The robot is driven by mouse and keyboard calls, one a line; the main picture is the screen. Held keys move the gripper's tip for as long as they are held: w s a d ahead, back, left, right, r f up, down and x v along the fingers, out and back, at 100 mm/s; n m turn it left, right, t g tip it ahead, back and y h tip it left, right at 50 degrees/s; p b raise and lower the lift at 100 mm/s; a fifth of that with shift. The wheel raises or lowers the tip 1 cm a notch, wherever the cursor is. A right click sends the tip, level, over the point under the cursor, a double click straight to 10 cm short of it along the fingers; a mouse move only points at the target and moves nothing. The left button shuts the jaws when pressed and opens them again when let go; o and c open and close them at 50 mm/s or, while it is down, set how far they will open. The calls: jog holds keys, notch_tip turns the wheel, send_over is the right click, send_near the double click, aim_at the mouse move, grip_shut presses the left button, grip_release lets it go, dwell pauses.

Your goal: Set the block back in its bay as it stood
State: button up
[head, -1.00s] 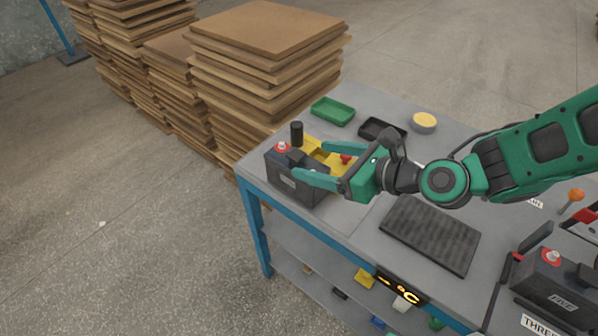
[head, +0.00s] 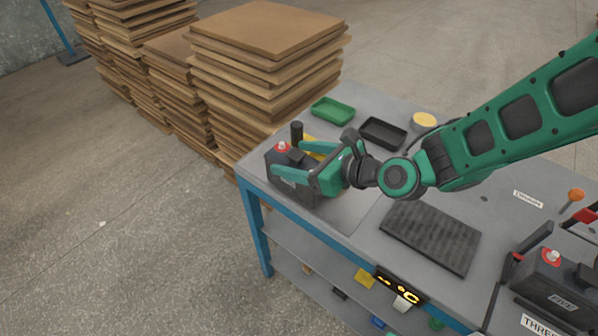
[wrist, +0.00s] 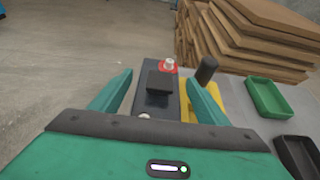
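A dark grey battery block (head: 285,187) stands upright at the left corner of the bench. It has a red-ringed silver terminal on top, which also shows in the wrist view of the block (wrist: 156,100). My gripper (head: 290,160) is open around it, one finger along each side. In the wrist view my gripper (wrist: 157,84) shows a gap on the left side of the block and a narrower one on the right. Contact cannot be told for sure. A second block (head: 556,290), labelled FIVE, stands at the lower right; its bay is partly cut off by the frame.
A yellow piece (head: 312,147) with a black post (head: 297,131) sits right behind the block. Green tray (head: 332,111), black tray (head: 383,133) and yellow-topped tin (head: 424,120) stand at the back. A dark ribbed mat (head: 431,236) lies mid-bench. Board stacks (head: 265,70) stand beyond.

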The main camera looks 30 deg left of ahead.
jog(key=c, duration=1.5)
jog(key=shift+r, duration=0.15)
grip_shut()
jog(key=shift+a+r, duration=0.1)
jog(key=shift+r, duration=0.05)
